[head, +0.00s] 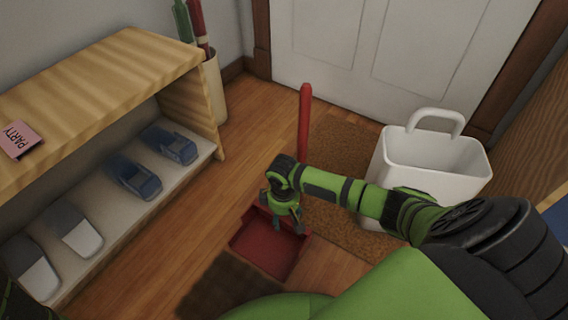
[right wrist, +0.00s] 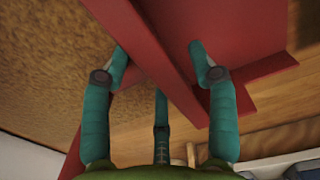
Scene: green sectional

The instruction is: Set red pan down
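The red pan (head: 262,252) is flat and open-topped, with low walls. It appears level, at or very near the wooden floor beside the brown mat; I cannot tell whether it touches. A tall red handle (head: 304,120) stands upright behind it. My right gripper (head: 284,222) is over the pan's back right edge, pointing down. In the right wrist view, the gripper's teal fingers (right wrist: 158,58) are spread on both sides of a red pan wall (right wrist: 150,50). A gap shows between the right finger and that wall.
A white bin (head: 432,170) stands right of the mat (head: 345,145). A wooden shelf (head: 120,65) with blue shoes and grey-white slippers is on the left. An umbrella holder (head: 213,90) stands behind it. A dark mat (head: 225,288) lies in front. A door closes the back.

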